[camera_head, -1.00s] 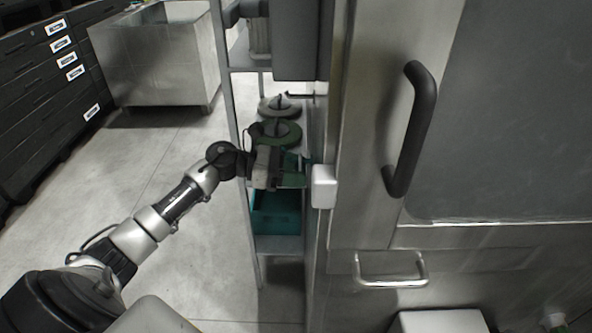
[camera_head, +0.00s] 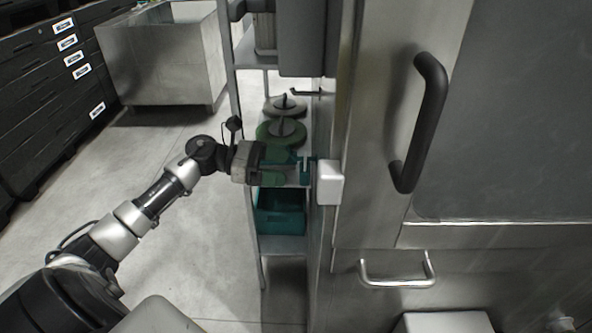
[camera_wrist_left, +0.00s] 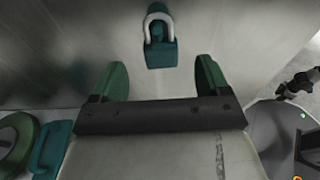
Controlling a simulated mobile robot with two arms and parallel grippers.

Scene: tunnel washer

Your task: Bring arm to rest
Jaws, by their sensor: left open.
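My left arm comes in from the lower left in the head view. Its gripper (camera_head: 287,172), with green fingers, is beside the steel machine front, left of a white box (camera_head: 329,183). In the left wrist view the two green fingers (camera_wrist_left: 160,80) stand wide apart with nothing between them. A teal padlock with a pale shackle (camera_wrist_left: 160,52) is on the steel surface beyond the fingertips, apart from them. My right gripper is not in view.
A shelf rack (camera_head: 284,245) behind the gripper holds a teal bin (camera_head: 280,222) and green round discs (camera_head: 281,134). The machine has a black door handle (camera_head: 430,120) and a metal handle (camera_head: 397,282). A steel tub (camera_head: 165,65) stands at the back left. Open floor lies at left.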

